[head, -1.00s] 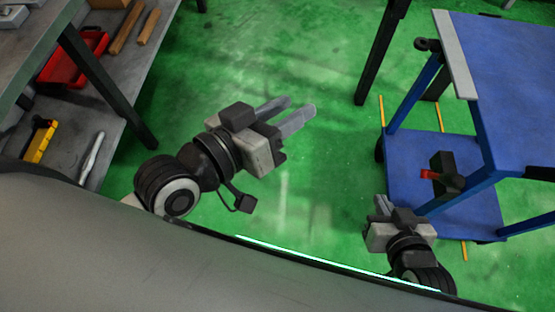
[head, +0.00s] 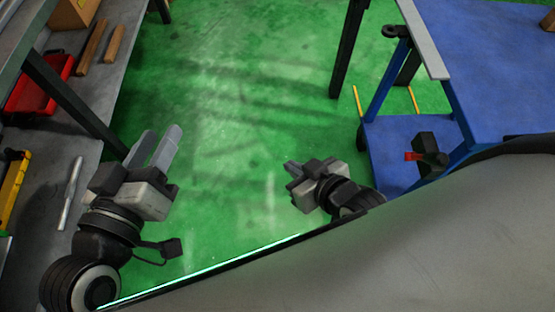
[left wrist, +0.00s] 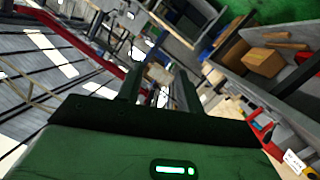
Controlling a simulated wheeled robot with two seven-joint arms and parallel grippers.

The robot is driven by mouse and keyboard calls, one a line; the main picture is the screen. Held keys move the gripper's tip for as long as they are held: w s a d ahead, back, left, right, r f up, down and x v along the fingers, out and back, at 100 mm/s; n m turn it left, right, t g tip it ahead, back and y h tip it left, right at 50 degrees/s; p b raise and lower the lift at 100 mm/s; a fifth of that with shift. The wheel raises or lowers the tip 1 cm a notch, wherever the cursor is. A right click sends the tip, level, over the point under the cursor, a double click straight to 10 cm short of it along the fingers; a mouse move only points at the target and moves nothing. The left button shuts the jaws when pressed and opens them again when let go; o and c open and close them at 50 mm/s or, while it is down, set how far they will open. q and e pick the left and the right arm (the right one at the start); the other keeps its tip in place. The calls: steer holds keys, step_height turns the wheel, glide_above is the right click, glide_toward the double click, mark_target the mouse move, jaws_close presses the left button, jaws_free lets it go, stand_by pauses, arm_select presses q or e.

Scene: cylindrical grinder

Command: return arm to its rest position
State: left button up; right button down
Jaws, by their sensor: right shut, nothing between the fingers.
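My left gripper (head: 158,148) is at the lower left of the head view. Its two pale fingers point up the picture with a gap between them, and nothing is held. In the left wrist view the fingers (left wrist: 158,88) stand apart and look dark, with nothing between them. My right gripper (head: 292,168) is near the middle of the head view, over the green floor and left of the blue cart. Its fingers are together and hold nothing.
A blue cart (head: 490,60) with a lower shelf stands at the right. At the left, a grey shelf holds a red bin (head: 40,85), wooden pieces (head: 97,42) and a metal rod (head: 70,192). A cardboard box (left wrist: 265,62) shows in the left wrist view. Green floor between is clear.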

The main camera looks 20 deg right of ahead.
arm_select(q)
steer(key=shift+a, duration=0.15)
stand_by(0.4)
steer(key=s+a+f+g+y, duration=0.1)
steer(key=a+f+y, duration=0.1)
steer(key=f, duration=0.7)
steer(key=s+a+f+g+y, duration=0.1)
steer(key=a+f, duration=0.4)
steer(key=f, duration=0.5)
steer(key=shift+s+f+m+g+y, duration=0.2)
steer(key=shift+s+m+g+y, duration=0.3)
steer(key=shift+y, duration=0.7)
steer(key=shift+w+a, duration=0.1)
steer(key=shift+a, duration=0.05)
